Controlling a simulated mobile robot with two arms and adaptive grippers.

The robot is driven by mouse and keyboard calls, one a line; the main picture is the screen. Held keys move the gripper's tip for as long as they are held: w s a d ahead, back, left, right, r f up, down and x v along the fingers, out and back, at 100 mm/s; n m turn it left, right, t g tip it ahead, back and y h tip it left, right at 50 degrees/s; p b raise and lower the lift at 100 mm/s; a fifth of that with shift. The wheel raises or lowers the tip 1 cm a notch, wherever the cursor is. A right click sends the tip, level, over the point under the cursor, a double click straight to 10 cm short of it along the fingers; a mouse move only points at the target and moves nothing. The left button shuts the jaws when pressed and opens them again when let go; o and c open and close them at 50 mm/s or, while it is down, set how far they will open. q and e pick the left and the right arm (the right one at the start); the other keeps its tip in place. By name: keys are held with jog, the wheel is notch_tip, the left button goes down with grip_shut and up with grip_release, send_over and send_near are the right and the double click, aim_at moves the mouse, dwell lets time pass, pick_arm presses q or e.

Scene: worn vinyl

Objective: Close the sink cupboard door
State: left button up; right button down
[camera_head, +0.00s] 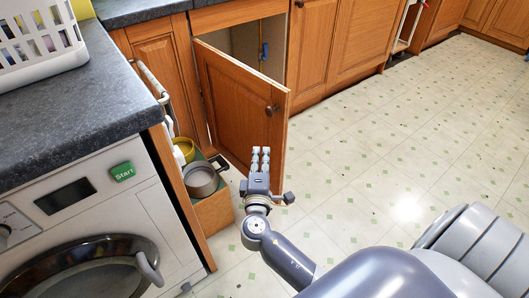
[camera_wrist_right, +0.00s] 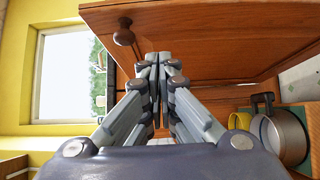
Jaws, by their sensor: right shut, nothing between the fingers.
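The sink cupboard door (camera_head: 232,100) is a brown wooden panel standing ajar, swung out from the cupboard opening (camera_head: 262,45). Its dark round knob (camera_head: 272,110) is near the free edge. My right gripper (camera_head: 260,158) is shut and empty, in front of the door's lower free-edge side. In the right wrist view the closed fingers (camera_wrist_right: 158,62) point at the door (camera_wrist_right: 200,35), with the knob (camera_wrist_right: 123,37) just left of the fingertips. I cannot tell whether they touch the door. My left gripper is not in view.
A washing machine (camera_head: 90,215) and dark worktop (camera_head: 70,115) are at left. The tiled floor (camera_head: 390,160) to the right is clear.

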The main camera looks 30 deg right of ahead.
send_near(273, 119)
jog(key=w+a, duration=0.2)
jog(key=w, duration=0.1)
jog(key=shift+w+d, duration=0.2)
jog(key=shift+d, duration=0.95)
jog(key=shift+w+d, duration=0.25)
jog(key=shift+d, duration=0.85)
